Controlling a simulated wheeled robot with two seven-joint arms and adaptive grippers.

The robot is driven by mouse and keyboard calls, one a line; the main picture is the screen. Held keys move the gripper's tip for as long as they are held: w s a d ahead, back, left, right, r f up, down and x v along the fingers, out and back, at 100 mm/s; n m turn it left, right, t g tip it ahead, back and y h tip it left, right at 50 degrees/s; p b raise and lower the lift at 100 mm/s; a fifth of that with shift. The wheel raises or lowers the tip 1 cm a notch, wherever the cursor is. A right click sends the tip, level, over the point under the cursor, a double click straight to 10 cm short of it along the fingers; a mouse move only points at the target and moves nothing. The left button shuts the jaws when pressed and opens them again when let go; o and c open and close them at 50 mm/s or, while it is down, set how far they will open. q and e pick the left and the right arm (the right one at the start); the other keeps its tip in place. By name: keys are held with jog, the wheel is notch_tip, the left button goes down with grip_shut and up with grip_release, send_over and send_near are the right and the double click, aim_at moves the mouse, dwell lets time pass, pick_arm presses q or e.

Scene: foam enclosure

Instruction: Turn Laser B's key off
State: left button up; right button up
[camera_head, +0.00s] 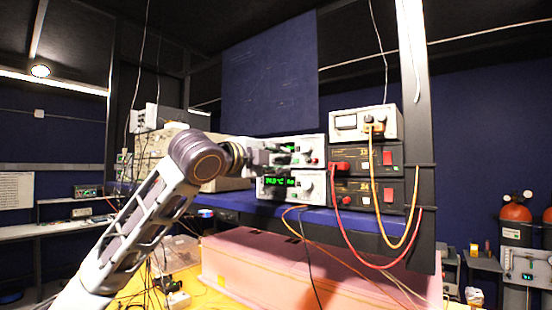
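My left arm reaches in from the lower left, and its gripper (268,153) is in front of the upper white controller (311,143). The gripper is small and dark here; I cannot tell whether it is open or shut, or whether it touches the panel. The gripper partly hides the upper controller's face. A lower white controller (311,197) has a lit green display and a round knob. I cannot read any label for Laser B or make out its key. My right gripper is not in view.
Two black boxes with red switches, one upper (348,157) and one lower (347,190), stand at the right under a white meter box (345,123). Red and yellow cables hang in front of the blue shelf (340,217). A pink foam block (250,262) lies below.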

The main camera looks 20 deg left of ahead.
pick_arm(q)
grip_shut()
jog(key=shift+n, duration=0.4)
jog(key=n, duration=1.7)
jog(key=shift+w+f, duration=0.1)
jog(key=shift+f, duration=0.05)
dwell(0.4)
dwell(0.5)
grip_release()
